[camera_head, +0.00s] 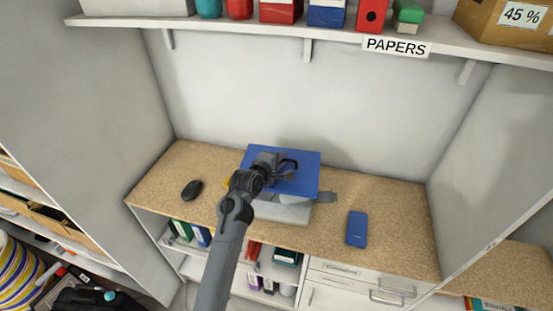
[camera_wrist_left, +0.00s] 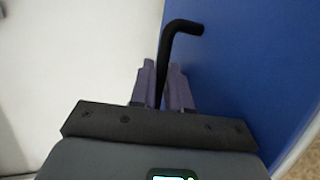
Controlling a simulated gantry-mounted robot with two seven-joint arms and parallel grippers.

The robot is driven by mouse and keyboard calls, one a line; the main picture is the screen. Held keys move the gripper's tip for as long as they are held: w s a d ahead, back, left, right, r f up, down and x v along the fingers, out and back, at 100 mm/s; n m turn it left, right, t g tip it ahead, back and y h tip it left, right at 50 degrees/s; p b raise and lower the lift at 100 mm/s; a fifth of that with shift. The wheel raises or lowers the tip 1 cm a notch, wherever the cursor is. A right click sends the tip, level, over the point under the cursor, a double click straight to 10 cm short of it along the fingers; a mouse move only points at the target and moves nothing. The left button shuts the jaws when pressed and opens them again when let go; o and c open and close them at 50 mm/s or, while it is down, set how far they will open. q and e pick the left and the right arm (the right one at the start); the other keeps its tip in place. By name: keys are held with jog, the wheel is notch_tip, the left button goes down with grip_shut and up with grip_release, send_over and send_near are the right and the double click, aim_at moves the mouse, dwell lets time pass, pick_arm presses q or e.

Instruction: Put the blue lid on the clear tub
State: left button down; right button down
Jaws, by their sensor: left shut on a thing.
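The blue lid (camera_head: 305,160) is a flat blue panel with a black bent handle (camera_head: 290,163), over the clear tub (camera_head: 285,212) on the cork-coloured worktop. The tub looks pale grey, and only its front part shows below the lid. I cannot tell whether the lid touches the rim. My left gripper (camera_head: 280,174) is above the lid, shut on its handle. In the left wrist view, the fingers (camera_wrist_left: 162,82) close around the black handle (camera_wrist_left: 184,27), with the blue lid (camera_wrist_left: 240,70) filling the right side. My right gripper is not in view.
A black mouse (camera_head: 192,190) lies left on the worktop (camera_head: 385,200), and a blue phone-like slab (camera_head: 357,229) lies right. A grey flat piece (camera_head: 328,197) shows beside the tub. Side walls enclose the worktop.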

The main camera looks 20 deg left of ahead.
pick_arm(q)
jog(key=shift+s, duration=0.15)
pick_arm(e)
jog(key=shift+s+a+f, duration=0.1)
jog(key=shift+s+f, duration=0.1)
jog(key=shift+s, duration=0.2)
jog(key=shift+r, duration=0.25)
